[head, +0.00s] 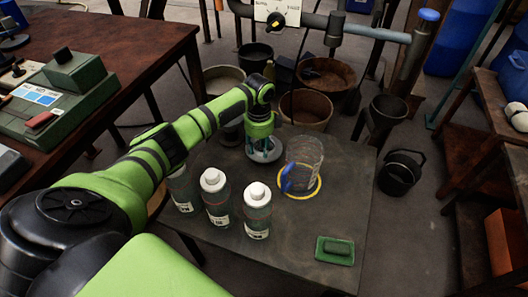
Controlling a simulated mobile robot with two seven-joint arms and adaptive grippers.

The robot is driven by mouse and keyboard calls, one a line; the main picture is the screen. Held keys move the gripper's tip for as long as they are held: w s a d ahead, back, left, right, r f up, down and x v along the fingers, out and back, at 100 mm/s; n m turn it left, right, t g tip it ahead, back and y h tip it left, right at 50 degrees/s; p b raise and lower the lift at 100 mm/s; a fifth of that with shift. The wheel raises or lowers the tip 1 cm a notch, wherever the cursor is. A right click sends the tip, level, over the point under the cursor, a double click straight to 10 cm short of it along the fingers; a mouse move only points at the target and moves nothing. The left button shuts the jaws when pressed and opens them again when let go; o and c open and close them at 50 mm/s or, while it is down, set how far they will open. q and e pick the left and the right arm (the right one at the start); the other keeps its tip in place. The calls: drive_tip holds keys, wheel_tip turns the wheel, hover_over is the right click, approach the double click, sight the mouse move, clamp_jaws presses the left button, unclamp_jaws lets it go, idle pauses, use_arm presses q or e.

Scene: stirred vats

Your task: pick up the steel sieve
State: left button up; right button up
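A round grey metal rim, which looks like the steel sieve (264,158), sits on the dark table just left of a clear jug. My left gripper (263,152) points down right over it, with its fingertips at or inside the rim. The gripper hides most of the sieve, and I cannot tell whether the fingers have closed on its wall. My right gripper is not in view.
The clear jug (305,158) with a blue handle stands on a yellow ring (318,188). White-capped bottles (257,215) stand in front, below my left arm. A green tray with a dark block (336,249) lies at the front right. Buckets (401,172) and tubs stand beyond the table.

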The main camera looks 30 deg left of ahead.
use_arm(q)
wheel_tip(320, 180, down, 2)
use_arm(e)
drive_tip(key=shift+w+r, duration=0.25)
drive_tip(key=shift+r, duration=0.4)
use_arm(q)
clamp_jaws()
